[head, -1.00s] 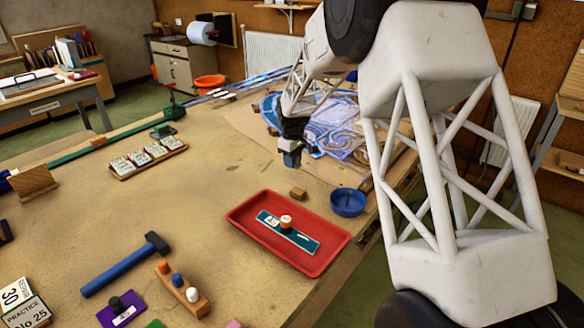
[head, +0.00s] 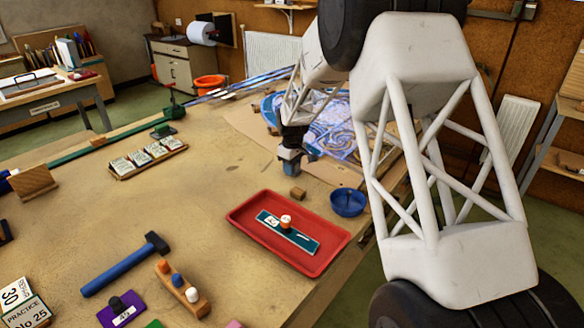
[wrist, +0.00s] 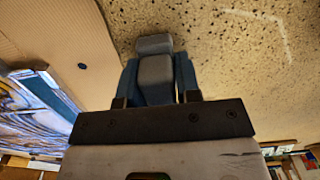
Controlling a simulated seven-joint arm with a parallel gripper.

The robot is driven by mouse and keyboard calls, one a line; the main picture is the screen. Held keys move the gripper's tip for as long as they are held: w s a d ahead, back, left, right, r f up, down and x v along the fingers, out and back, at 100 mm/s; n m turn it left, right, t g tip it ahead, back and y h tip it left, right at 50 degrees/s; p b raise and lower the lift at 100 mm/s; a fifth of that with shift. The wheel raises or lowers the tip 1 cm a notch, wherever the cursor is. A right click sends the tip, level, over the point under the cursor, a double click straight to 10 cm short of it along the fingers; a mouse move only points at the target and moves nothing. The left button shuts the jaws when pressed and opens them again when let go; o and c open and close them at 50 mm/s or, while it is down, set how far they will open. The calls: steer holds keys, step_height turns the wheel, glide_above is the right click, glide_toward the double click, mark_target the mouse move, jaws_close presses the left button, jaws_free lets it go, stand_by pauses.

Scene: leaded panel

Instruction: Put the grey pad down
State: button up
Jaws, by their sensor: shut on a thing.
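My gripper (head: 292,162) is over the worktable, left of the blue and white leaded panel (head: 335,128). In the wrist view my gripper (wrist: 157,78) has its two blue fingers closed on the grey pad (wrist: 154,68), one on each side. The pad's rounded grey end sticks out past the fingertips. The speckled tabletop (wrist: 215,60) lies behind it, and I cannot tell whether the pad touches it. In the head view the pad is too small to make out clearly.
A small wooden block (head: 298,193) lies just in front of the gripper. A blue bowl (head: 347,203) and a red tray (head: 327,264) holding a teal strip stand nearer. A hammer (head: 125,266) lies at left.

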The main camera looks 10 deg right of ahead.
steer(key=shift+f, duration=0.15)
steer(key=o, duration=0.9)
step_height(320, 180, up, 12)
steer(key=shift+r, duration=0.15)
stand_by(0.8)
